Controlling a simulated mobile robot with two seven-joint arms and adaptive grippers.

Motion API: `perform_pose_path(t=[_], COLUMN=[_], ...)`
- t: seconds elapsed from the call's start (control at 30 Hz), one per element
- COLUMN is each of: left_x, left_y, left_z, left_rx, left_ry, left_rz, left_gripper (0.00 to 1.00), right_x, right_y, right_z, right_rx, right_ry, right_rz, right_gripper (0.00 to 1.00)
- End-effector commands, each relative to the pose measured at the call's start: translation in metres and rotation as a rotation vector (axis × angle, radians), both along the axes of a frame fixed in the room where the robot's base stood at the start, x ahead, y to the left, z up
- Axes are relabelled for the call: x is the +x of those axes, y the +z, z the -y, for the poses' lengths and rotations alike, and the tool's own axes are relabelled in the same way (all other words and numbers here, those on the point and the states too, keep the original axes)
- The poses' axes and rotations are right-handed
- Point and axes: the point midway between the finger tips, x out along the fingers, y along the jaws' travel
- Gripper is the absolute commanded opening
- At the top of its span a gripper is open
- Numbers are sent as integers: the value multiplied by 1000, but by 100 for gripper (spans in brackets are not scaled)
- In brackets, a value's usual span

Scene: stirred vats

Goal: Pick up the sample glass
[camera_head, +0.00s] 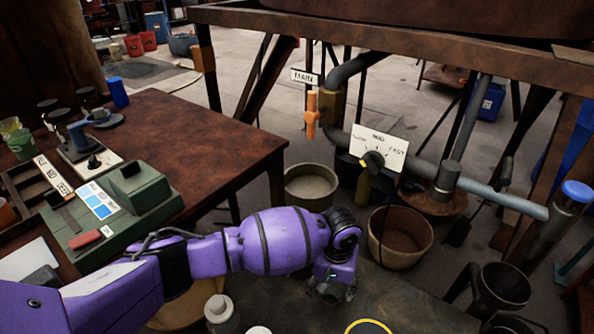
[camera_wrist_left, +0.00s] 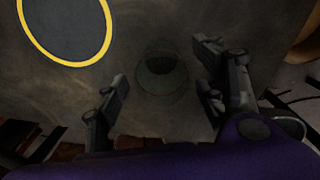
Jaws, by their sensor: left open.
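The sample glass (camera_wrist_left: 162,78) looks like a clear, round vessel seen from above in the left wrist view, standing on a dark, stained surface (camera_wrist_left: 185,120). My left gripper (camera_wrist_left: 163,64) is open, with one finger to the left of the glass and the other to its right. Neither finger appears to touch it. In the head view my left gripper (camera_head: 330,292) points down at the bottom centre, over the dark surface (camera_head: 410,300). There the glass is hard to tell apart from the gripper. My right gripper is not in view.
A dark disc with a yellow rim (camera_wrist_left: 66,30) lies near the glass. A pale-capped container (camera_head: 219,308) stands left of my gripper. A cluttered rusty table (camera_head: 200,140) is at left.

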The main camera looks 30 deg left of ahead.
Motion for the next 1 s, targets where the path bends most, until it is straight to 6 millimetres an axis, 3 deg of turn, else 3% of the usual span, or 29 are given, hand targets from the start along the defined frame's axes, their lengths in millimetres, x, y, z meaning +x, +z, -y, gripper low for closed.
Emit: perform_pose_path(t=[0.23,0.5,0.93,1.0], left_x=[5,6,6,6], left_y=[-38,-40,-40,-40], left_z=[3,4,4,4], left_rx=[1,-1,0,-1], left_ry=[-1,-2,-1,-1], left_rz=[1,5,4,4], left_gripper=[64,64,7,7], right_x=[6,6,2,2], right_y=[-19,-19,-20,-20], right_z=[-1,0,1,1], right_rx=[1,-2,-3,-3], right_ry=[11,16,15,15], right_rz=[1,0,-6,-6], right_gripper=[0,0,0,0])
